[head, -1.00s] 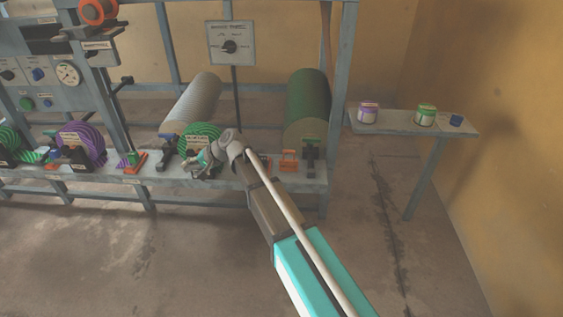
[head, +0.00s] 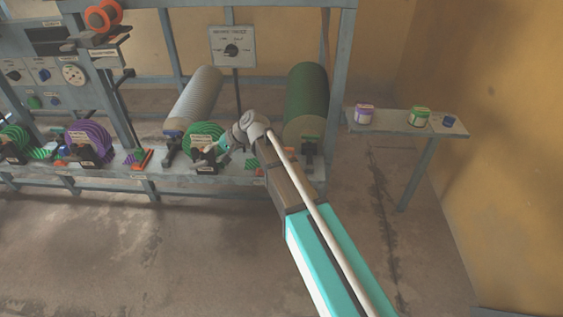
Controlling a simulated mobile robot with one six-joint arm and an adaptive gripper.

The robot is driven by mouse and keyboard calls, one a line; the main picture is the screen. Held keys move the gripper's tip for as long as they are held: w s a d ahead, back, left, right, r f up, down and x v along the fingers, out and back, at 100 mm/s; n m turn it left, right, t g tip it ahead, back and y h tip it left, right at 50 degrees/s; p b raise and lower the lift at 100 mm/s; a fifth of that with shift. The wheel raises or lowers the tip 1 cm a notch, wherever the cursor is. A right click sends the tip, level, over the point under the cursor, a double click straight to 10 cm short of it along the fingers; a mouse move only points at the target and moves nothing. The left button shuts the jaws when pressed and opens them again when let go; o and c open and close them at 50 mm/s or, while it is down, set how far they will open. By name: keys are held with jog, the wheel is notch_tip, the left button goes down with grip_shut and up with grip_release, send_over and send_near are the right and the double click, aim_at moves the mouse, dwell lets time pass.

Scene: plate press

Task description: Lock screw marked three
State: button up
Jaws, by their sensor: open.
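My gripper (head: 226,147) is at the machine's low bench, right beside a green striped disc (head: 206,133) with a label and a dark mount. The fingers are small and partly merge with the parts behind them, but they are open and nothing is seen held. I cannot make out a screw marked three; the labels are too small to read. Small blue knobs and dark brackets sit around the disc's base. My arm hides part of the bench to the right of the disc.
A silver roller (head: 196,98) and a green roller (head: 306,92) lie behind the bench. A purple striped disc (head: 88,139) stands to the left. A side table (head: 392,122) carries a purple-labelled can (head: 364,114), a green can (head: 419,116) and a blue item (head: 449,120). The front floor is clear.

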jog(key=s+d+t+h+p, duration=0.1)
jog(key=s+d+h+p, duration=0.1)
jog(key=d, duration=0.8)
jog(key=s+d+t+h+p, duration=0.1)
jog(key=s+d+h+p, duration=0.2)
jog(key=d, duration=0.8)
jog(key=s+h, duration=0.2)
jog(key=shift+s+d+r, duration=0.25)
jog(key=shift+s+r, duration=0.1)
jog(key=shift+s, duration=0.05)
jog(key=shift+o, duration=0.2)
jog(key=shift+w+a+p, duration=0.1)
jog(key=shift+p, duration=0.2)
notch_tip(320, 180, up, 8)
jog(key=n+g+h+p, duration=0.3)
jog(key=n+p, duration=0.6)
jog(key=n, duration=0.9)
send_over(203, 161)
jog(key=shift+f, duration=0.15)
